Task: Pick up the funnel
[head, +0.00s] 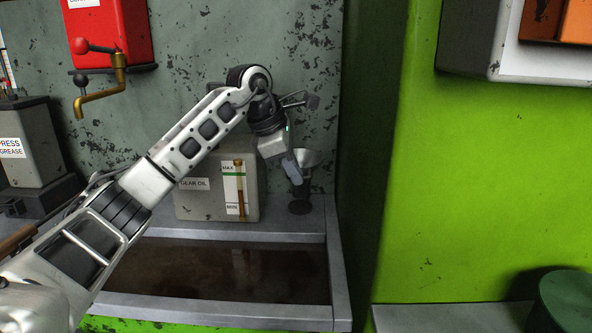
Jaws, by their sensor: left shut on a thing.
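The funnel (308,159) is a small metal cone with a pale rim, in the head view right of the gear oil box. My left gripper (296,170) reaches in from the left, points down beside the funnel and is shut on it. The gripper hides part of the funnel's left side. The funnel's lower part is dark and hard to make out. A dark round spot (299,208) lies on the ledge below it. My right gripper is not in view.
The gear oil box (205,205) with its level gauge stands on the ledge behind a dark, sunken tray (335,290). A green wall (480,190) bounds the right side. A red box (118,35) with a brass tap hangs upper left. A press grease box (38,150) stands left.

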